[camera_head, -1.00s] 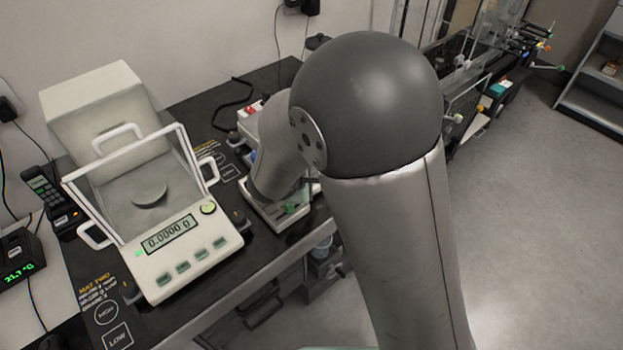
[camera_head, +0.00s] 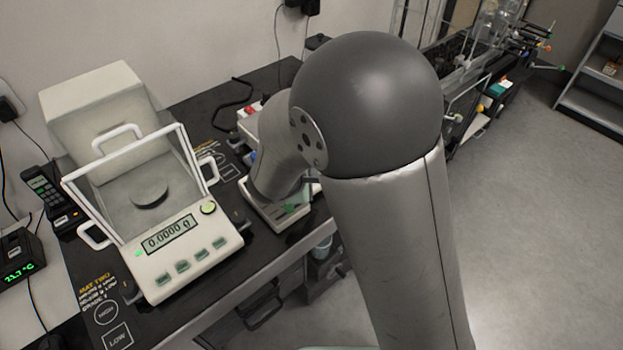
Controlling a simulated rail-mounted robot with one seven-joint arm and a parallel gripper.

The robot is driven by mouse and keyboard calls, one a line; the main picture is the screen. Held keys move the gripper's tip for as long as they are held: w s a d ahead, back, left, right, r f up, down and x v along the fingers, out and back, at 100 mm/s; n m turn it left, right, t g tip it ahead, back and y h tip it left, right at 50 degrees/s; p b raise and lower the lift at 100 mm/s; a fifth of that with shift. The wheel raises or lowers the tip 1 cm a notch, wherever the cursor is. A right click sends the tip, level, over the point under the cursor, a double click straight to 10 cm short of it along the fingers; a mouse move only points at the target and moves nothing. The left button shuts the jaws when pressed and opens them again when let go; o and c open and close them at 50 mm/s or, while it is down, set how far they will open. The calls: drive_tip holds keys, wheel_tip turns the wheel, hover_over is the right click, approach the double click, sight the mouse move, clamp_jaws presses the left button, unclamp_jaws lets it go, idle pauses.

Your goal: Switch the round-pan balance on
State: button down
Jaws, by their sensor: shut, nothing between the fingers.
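A white balance (camera_head: 195,262) stands at the left with its display lit at 0.0000 g. A round grey pan (camera_head: 149,194) sits inside its framed clear draft shield (camera_head: 126,156). A green light, a round green button (camera_head: 208,208) and several green keys are on its front. A second pale balance (camera_head: 277,226) stands to the right, mostly hidden behind my arm. A green patch (camera_head: 297,208) shows on its front; its pan and display are hidden. My gripper is hidden behind my arm, which reaches down over this second balance.
A dark handset (camera_head: 43,187) and a small box with a green readout (camera_head: 20,262) are left of the white balance. A black printed mat (camera_head: 107,300) lies in front. Glassware and frames (camera_head: 480,45) stand at the back right. The floor (camera_head: 540,220) at right is clear.

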drive_tip(key=shift+f, duration=0.15)
drive_tip(key=shift+w+f+b, duration=0.15)
drive_tip(key=shift+f+b, duration=0.15)
drive_tip(key=shift+b, duration=0.45)
drive_tip(key=shift+a+f+b, duration=0.15)
drive_tip(key=shift+f+b, duration=0.15)
drive_tip(key=shift+b, duration=0.2)
drive_tip(key=shift+r, duration=0.15)
idle(0.5)
drive_tip(key=shift+r, duration=0.6)
drive_tip(key=shift+p, duration=0.3)
drive_tip(key=r, duration=0.1)
drive_tip(key=s+d+r+p, duration=0.1)
drive_tip(key=r, duration=0.1)
drive_tip(key=r+p, duration=0.1)
drive_tip(key=shift+s+d+r, duration=0.15)
drive_tip(key=shift+s+r, duration=0.05)
drive_tip(key=shift+r, duration=0.2)
idle(0.3)
